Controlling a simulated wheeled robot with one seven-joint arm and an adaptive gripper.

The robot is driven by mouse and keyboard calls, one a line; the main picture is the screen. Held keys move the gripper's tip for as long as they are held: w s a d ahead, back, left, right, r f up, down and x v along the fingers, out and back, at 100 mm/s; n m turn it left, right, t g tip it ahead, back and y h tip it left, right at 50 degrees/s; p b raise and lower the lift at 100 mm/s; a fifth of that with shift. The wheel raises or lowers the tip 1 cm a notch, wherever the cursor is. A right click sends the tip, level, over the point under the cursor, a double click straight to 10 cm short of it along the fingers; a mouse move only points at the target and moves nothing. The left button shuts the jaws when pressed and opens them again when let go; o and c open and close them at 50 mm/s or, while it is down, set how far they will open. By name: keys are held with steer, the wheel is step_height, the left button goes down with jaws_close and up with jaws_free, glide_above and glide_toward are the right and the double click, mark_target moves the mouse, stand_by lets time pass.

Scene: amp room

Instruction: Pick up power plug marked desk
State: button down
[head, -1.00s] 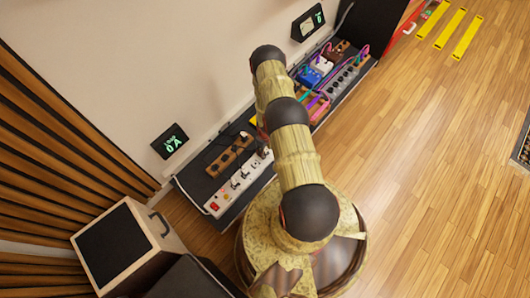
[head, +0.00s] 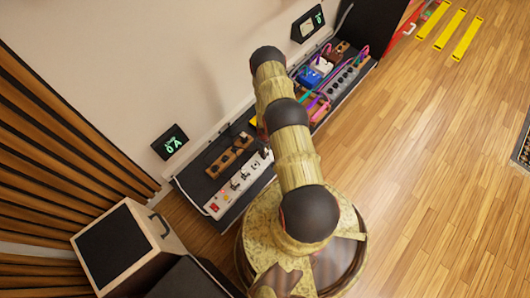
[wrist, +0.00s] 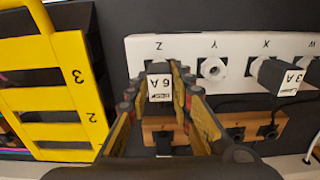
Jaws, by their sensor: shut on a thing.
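In the wrist view, my gripper (wrist: 158,74) is shut on a black plug (wrist: 160,67), one yellow-and-black finger on each side. The plug has a white tag, upside down in the picture, with "6A" and a small word too blurred to read surely. It is in front of the place marked Z on the white power strip (wrist: 192,46); whether it is seated or raised there I cannot tell. In the head view, the strip (head: 215,208) shows at the lower left, and my arm hides the gripper.
Another black plug (wrist: 268,71), tagged "3A", is at X. Socket Y (wrist: 212,68) is bare. A wooden block (wrist: 238,122) with black sockets lies close by. A yellow rack (wrist: 52,98) stands left. A display (head: 170,142) reads "0A". Open floor (head: 440,180) lies right.

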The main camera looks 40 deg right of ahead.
steer(key=shift+r, duration=0.1)
steer(key=shift+r+p, duration=0.75)
steer(key=shift+r, duration=0.8)
steer(key=shift+s+r, duration=0.45)
steer(key=shift+r, duration=0.2)
steer(key=s+a+r+p, duration=0.1)
steer(key=s+r+p, duration=0.1)
steer(key=s+r, duration=0.2)
steer(key=s+a+r+p, duration=0.1)
steer(key=s+r, duration=0.3)
steer(key=s, duration=0.4)
steer(key=shift+s+a+r+p, duration=0.3)
steer(key=shift+s+p, duration=0.1)
steer(key=shift+p, duration=0.45)
steer(key=shift+f, duration=0.1)
